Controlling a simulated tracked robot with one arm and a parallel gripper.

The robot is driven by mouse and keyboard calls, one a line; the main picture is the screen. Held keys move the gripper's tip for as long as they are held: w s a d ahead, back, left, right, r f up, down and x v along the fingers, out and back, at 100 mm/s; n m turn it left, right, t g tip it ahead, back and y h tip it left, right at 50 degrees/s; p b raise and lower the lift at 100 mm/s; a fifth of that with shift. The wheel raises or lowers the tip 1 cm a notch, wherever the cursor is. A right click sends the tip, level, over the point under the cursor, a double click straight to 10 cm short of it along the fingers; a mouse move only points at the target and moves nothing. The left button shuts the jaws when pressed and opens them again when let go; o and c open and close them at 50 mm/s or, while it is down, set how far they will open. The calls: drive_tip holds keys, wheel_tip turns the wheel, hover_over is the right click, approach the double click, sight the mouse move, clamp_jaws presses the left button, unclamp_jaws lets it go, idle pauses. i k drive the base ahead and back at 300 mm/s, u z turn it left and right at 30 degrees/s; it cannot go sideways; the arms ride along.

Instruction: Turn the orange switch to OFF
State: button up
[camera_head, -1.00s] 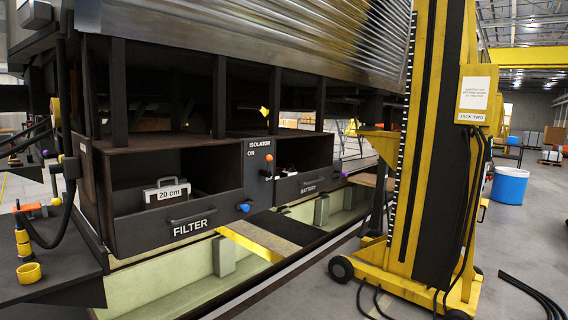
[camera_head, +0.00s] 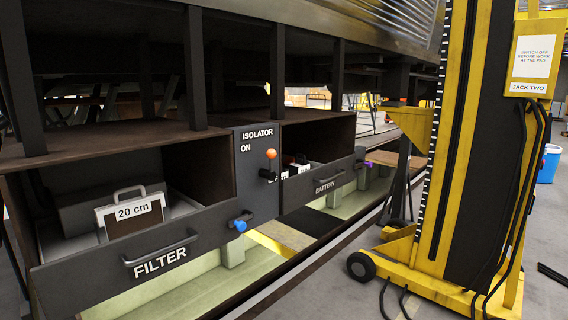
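The orange switch (camera_head: 271,154) is a round orange knob on a short dark lever. It sits on a dark grey panel (camera_head: 256,195) labelled ISOLATOR, between the two drawers under the railcar. The word ON shows at the panel's upper left; I cannot read an OFF mark. The knob is up, near the level of the ON word, and the lever's dark base is just below it. My gripper does not show in the view, and nothing touches the switch.
The FILTER drawer (camera_head: 150,262) stands open at left, holding a "20 cm" case (camera_head: 131,214). A blue knob (camera_head: 240,226) is beside it. The BATTERY drawer (camera_head: 318,190) is right of the panel. The yellow jack labelled JACK TWO (camera_head: 447,180) stands at right on wheels, with hanging cables.

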sight(272, 163)
drive_tip(key=u, duration=0.05)
drive_tip(key=k, duration=0.45)
drive_tip(key=z, duration=0.65)
drive_tip(key=i, duration=1.6)
drive_tip(key=u, duration=0.4)
